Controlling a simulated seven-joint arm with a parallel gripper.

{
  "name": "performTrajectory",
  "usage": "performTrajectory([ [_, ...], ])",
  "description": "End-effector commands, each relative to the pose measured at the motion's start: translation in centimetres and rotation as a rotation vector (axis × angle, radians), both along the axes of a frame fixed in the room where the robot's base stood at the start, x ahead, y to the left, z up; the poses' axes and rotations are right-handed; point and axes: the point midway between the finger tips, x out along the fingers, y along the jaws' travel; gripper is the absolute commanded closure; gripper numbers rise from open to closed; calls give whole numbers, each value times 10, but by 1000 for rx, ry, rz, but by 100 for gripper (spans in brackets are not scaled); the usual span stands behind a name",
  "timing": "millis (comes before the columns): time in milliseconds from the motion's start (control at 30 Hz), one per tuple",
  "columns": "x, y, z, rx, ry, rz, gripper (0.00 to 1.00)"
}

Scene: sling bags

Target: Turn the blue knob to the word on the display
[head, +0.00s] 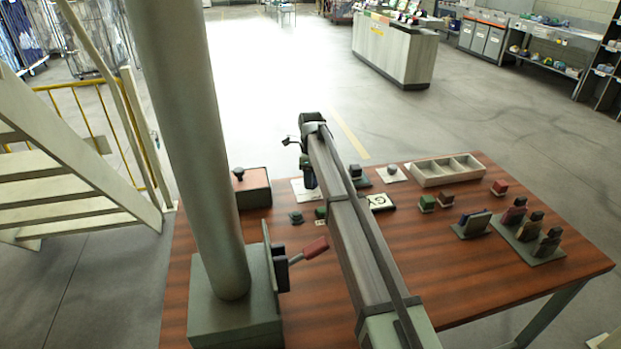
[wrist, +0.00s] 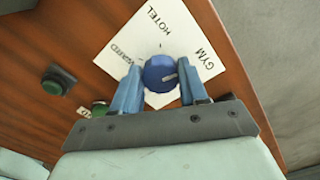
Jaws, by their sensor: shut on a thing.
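The blue knob (wrist: 160,73) sits on a white square dial plate (wrist: 150,30) printed with HOTEL, GYM and a third word, partly hidden, at the left. The knob's pale mark is on its right side, in the wrist view, below the line toward GYM. My gripper (wrist: 158,82) has one finger on each side of the knob and is shut on it. In the head view, the plate (head: 299,193) shows beside my gripper (head: 309,180), which hides the knob. The display (head: 382,203) shows "GY", its rest cut off behind my arm.
A green button (wrist: 57,84) is left of the plate in the wrist view. A red-handled lever (head: 315,249) stands nearer. A box with a dark knob (head: 252,188) is at the left; a sectioned tray (head: 446,172), small blocks and stands are at the right.

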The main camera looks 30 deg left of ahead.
Motion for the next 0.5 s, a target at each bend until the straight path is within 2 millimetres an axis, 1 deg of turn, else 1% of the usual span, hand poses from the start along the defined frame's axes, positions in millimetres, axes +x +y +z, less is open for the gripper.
performTrajectory([
  [200,1,0,0,0,-1,-72,87],
  [500,1,0,0,0,-1,-100,87],
])
